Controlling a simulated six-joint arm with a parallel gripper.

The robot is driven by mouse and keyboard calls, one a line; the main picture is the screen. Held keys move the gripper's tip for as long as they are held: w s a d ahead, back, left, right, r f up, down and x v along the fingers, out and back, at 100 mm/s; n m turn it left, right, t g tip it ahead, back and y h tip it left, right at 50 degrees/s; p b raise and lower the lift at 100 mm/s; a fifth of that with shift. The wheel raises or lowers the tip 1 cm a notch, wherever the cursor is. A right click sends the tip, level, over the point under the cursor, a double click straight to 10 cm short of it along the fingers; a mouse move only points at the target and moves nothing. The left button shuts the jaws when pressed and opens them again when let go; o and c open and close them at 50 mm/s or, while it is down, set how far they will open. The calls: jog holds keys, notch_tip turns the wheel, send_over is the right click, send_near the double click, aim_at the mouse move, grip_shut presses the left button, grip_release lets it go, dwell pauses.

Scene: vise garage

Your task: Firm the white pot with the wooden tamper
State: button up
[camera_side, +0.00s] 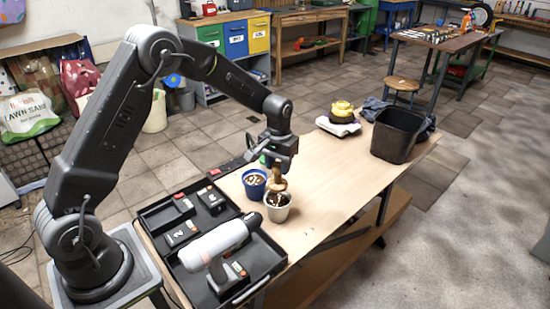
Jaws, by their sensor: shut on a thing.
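My gripper (279,158) hangs over the wooden table, shut on the wooden tamper (279,186). The tamper points down, with its lower end at the mouth of the white pot (278,212). The white pot stands upright and holds dark soil with light bits. I cannot tell whether the tamper presses on the soil or is just above it. A blue pot (254,189), also filled with soil, stands close behind and to the left of the white pot.
A black tray (262,290) with a white and grey power tool (215,243) and batteries lies at the near left. A black bin (397,135) and a yellow object (342,108) on a white base stand at the far end. The table's (335,190) middle right is clear.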

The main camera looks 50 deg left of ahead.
aim_at(278, 182)
jog(key=shift+f, duration=2.8)
jog(key=shift+f, duration=0.55)
jog(key=shift+r, duration=3.55)
jog(key=shift+r, duration=3)
jog(key=shift+f, duration=0.1)
